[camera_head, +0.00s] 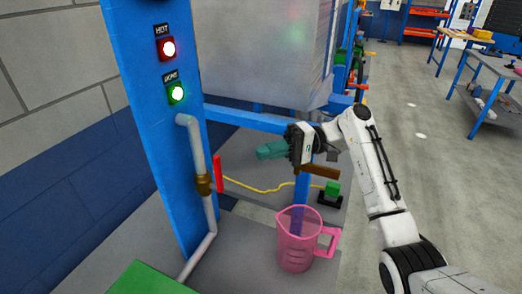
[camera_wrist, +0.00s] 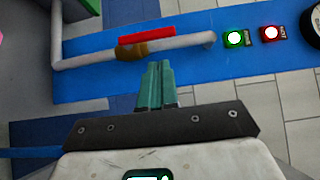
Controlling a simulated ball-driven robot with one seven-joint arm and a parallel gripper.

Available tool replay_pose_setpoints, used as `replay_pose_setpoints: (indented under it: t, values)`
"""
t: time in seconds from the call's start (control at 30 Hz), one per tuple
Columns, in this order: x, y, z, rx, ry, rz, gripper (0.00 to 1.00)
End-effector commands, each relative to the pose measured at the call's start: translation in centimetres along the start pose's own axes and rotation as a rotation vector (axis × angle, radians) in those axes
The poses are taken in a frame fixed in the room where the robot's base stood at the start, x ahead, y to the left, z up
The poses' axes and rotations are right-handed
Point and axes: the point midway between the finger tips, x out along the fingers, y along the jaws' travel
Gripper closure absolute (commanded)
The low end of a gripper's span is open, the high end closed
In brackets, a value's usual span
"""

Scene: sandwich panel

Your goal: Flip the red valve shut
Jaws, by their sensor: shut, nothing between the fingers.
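The red valve handle (camera_head: 218,173) stands upright beside the brass valve body (camera_head: 204,184) on a grey pipe (camera_head: 196,145), about parallel to the pipe. In the wrist view the red handle (camera_wrist: 147,35) lies just above the brass body (camera_wrist: 131,52), along the pipe (camera_wrist: 88,57). My gripper (camera_head: 260,152) has teal fingers, shut together and empty. It is to the right of the handle and a little higher in the head view, apart from it. In the wrist view the fingertips (camera_wrist: 160,66) point toward the pipe, just below the handle's right part.
The pipe is on a blue post (camera_head: 150,100) with lit red (camera_head: 168,48) and green (camera_head: 177,93) lamps. A pink jug (camera_head: 296,245) stands below my gripper. A yellow cable (camera_head: 258,189) runs to a green box (camera_head: 333,188). A blue rail (camera_head: 245,118) passes behind.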

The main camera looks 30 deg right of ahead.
Motion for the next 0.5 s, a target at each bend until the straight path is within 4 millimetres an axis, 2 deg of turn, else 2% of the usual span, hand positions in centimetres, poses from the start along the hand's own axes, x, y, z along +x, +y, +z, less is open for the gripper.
replay_pose_setpoints:
  t: [0.2, 0.5]
  values:
    - [4.1, -0.2, 0.1, 0.001, -0.003, 0.0, 1.0]
    - [7.6, -0.1, 0.0, 0.0, -0.001, 0.0, 1.0]
